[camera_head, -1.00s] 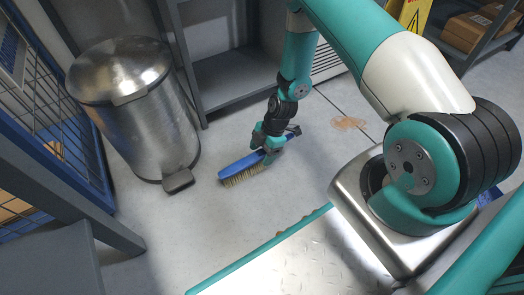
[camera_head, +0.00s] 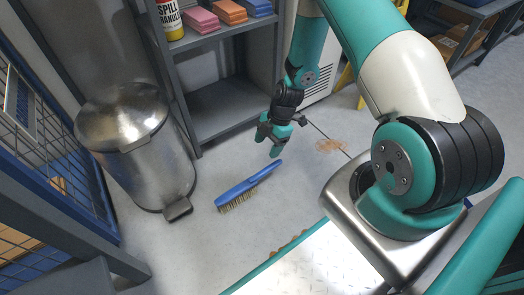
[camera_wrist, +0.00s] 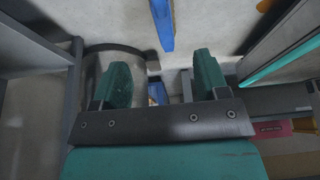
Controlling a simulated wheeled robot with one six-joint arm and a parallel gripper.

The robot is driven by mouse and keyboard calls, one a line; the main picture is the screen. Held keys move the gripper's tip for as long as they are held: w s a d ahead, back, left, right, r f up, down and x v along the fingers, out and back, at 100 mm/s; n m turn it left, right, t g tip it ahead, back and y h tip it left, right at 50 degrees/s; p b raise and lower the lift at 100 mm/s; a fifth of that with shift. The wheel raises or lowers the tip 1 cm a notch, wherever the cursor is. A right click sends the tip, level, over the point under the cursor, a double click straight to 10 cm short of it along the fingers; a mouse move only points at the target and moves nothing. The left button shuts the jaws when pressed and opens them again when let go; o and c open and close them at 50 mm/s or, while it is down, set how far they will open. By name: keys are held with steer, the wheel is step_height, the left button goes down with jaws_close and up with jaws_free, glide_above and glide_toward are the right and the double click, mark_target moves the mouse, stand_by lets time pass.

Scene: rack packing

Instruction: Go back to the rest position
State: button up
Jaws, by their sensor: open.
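My gripper (camera_head: 269,143) is open and empty above the floor, up and to the right of the brush in the head view. Its two teal fingers also stand apart in the wrist view (camera_wrist: 160,84). A brush with a blue handle (camera_head: 249,185) and pale bristles lies on the grey floor, apart from the fingers. In the wrist view part of a blue handle (camera_wrist: 162,25) shows at the top, beyond the fingers. My arm reaches in from the right of the head view.
A steel pedal bin (camera_head: 135,145) stands left of the brush. A grey shelf (camera_head: 226,106) behind holds coloured packs (camera_head: 201,20) and a spill granules container (camera_head: 169,18). A brown stain (camera_head: 330,146) lies right of my gripper. Blue mesh racking (camera_head: 60,165) borders the left.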

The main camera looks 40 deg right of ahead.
steer(key=s+a+r+m+p, duration=0.15)
steer(key=a+r, duration=0.25)
steer(key=r, duration=0.7)
steer(key=a+r+m+p, duration=0.2)
steer(key=a+r+p, duration=0.15)
steer(key=r, duration=0.75)
steer(key=s+a+r+m+p, duration=0.15)
steer(key=a+r, duration=0.25)
steer(key=r, duration=0.7)
steer(key=s+a+r+m+p, duration=0.3)
steer(key=s+r, duration=0.5)
steer(key=r, duration=0.1)
steer(key=s+a+r+m+p, duration=0.3)
steer(key=s+r+p, duration=0.1)
steer(key=s+r, duration=0.5)
step_height(320, 180, up, 38)
steer(key=w+p, duration=0.1)
steer(key=p, duration=3.6)
steer(key=shift+a, duration=0.15)
